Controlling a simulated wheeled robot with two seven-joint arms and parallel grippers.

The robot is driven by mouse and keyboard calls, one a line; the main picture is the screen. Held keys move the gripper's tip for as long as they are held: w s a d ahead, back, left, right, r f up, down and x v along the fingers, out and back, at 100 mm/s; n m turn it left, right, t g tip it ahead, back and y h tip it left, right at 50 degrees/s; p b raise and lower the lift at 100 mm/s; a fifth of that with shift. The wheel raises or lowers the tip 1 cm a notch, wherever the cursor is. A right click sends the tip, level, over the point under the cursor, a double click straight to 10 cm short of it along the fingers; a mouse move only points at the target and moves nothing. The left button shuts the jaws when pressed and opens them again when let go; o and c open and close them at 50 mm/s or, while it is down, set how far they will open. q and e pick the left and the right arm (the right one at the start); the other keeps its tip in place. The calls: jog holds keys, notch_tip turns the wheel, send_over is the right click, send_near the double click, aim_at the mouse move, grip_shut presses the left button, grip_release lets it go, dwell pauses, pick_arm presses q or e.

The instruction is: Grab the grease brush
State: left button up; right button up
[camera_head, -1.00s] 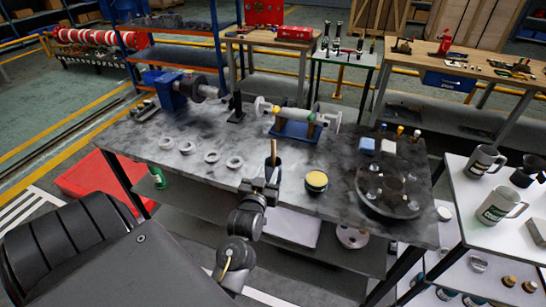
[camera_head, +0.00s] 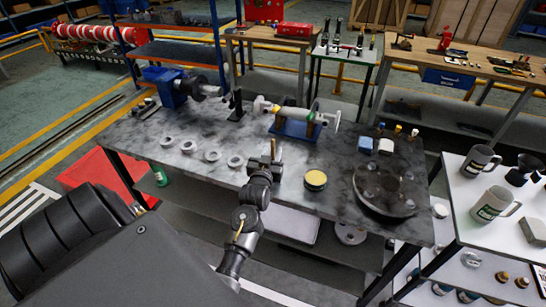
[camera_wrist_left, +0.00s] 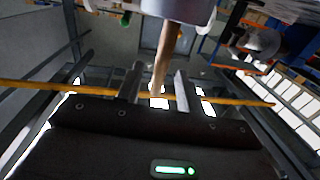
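The grease brush shows as a thin wooden handle (camera_head: 273,147) standing nearly upright at the front middle of the dark marbled table (camera_head: 215,125). In the left wrist view the handle (camera_wrist_left: 162,62) runs down from a grey cylindrical thing (camera_wrist_left: 178,8), probably its cup, at the top edge. My left gripper (camera_head: 264,163) is at the brush, over the table's front edge. In the wrist view its two fingers (camera_wrist_left: 158,88) stand apart on either side of the handle, with gaps visible. The bristles are hidden. My right gripper is not in view.
A yellow-topped tin (camera_head: 316,180) stands close to the right of the gripper. Several metal rings (camera_head: 212,156) lie to the left. A round dark tray (camera_head: 385,205) is at the right. A pump part on a blue stand (camera_head: 297,128) is behind.

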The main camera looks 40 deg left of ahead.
pick_arm(q)
jog(key=x, duration=0.2)
jog(key=shift+w+a, duration=0.2)
jog(key=shift+w, duration=0.1)
jog(key=shift+s+d, duration=0.1)
jog(key=shift+c, duration=0.7)
grip_shut()
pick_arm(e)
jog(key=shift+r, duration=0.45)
